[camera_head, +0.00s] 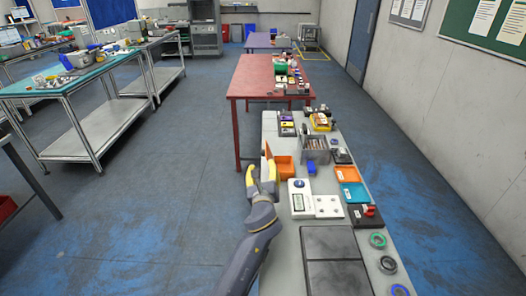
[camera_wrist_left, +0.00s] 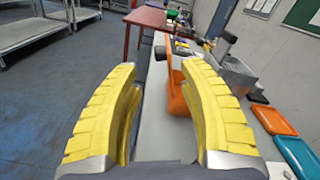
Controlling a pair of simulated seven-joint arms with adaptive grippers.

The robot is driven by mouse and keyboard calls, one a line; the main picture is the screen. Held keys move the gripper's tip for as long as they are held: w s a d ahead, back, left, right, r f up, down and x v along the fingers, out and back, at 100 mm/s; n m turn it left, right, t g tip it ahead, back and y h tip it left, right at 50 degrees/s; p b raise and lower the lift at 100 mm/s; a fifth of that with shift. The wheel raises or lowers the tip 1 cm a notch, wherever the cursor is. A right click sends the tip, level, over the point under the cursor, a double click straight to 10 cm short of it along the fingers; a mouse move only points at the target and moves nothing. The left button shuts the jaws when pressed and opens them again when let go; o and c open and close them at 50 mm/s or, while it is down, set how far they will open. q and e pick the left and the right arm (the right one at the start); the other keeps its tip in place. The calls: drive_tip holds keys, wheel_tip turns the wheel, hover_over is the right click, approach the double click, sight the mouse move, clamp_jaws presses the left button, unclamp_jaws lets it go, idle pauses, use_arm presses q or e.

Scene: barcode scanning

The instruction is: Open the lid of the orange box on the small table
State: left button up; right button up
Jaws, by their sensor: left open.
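The orange box (camera_head: 285,166) stands at the left edge of the grey table, just beyond my left gripper. Whether a finger touches the lid cannot be told. My right gripper is not in view.
A white scale (camera_head: 300,207) stands near the box, with a blue block (camera_head: 311,167) behind. A grey bin (camera_head: 315,147), orange tray (camera_head: 346,174) and teal tray (camera_head: 355,193) lie to the right. Floor left of the table is clear. A red table (camera_head: 256,85) stands beyond.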

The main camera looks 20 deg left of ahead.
sight(263, 151)
use_arm(q)
drive_tip(key=x, duration=1.1)
drive_tip(key=shift+w, duration=0.2)
clamp_jaws()
